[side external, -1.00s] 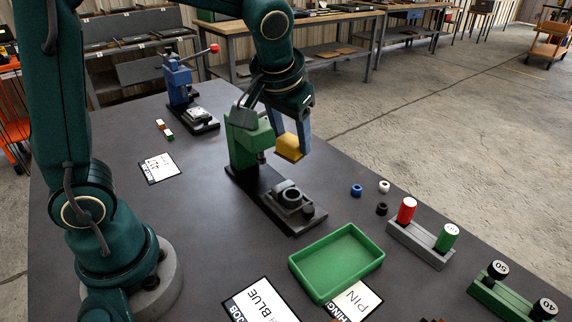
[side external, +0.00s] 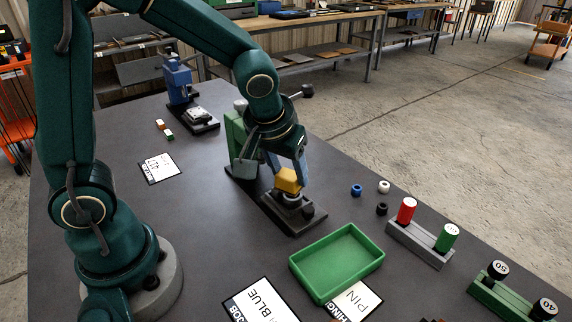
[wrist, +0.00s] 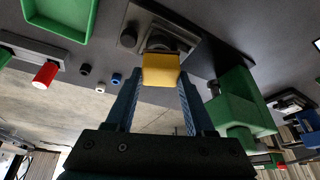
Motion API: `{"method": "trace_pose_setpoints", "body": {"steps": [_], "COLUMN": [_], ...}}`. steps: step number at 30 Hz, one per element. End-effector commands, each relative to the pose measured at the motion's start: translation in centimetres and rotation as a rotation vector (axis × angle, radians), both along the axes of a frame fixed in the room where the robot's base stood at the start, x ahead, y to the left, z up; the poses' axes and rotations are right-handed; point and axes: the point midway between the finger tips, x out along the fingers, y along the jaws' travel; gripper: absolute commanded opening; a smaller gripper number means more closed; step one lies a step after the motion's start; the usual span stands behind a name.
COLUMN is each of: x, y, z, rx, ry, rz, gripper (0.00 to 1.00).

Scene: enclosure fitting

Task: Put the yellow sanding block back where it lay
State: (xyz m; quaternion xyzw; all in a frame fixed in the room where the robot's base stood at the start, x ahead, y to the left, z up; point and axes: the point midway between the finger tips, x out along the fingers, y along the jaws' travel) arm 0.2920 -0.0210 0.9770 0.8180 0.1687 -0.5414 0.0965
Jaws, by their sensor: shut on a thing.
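The yellow sanding block (side external: 287,180) is between the fingertips of my gripper (side external: 288,172), which is shut on it. In the side view it is over the round black fixture (side external: 293,199) at the front end of the green press's base; I cannot tell whether it touches. In the wrist view the block (wrist: 160,70) sits between the two blue fingers of my gripper (wrist: 160,78), with the dark ring of the fixture (wrist: 162,42) partly hidden behind it. The green press (side external: 236,130) stands just behind, partly covered by my arm.
A green tray (side external: 337,262) lies in front of the press. Blue, white and black rings (side external: 356,190) lie to the right, near a grey holder (side external: 420,246) with a red and a green cylinder. A blue press (side external: 178,82) stands farther back. The table left of the green press is mostly clear.

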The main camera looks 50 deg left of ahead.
Motion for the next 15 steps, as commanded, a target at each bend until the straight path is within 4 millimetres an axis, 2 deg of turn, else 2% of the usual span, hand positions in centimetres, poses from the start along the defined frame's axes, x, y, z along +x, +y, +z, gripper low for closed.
{"method": "trace_pose_setpoints", "body": {"steps": [6,15], "x": [4.6,9.6], "y": [2.4,4.8], "z": [-0.1,-0.1], "rx": [0.001,0.000], "ry": [0.001,0.000], "rz": [0.005,0.002], "gripper": [0.00,0.00]}}
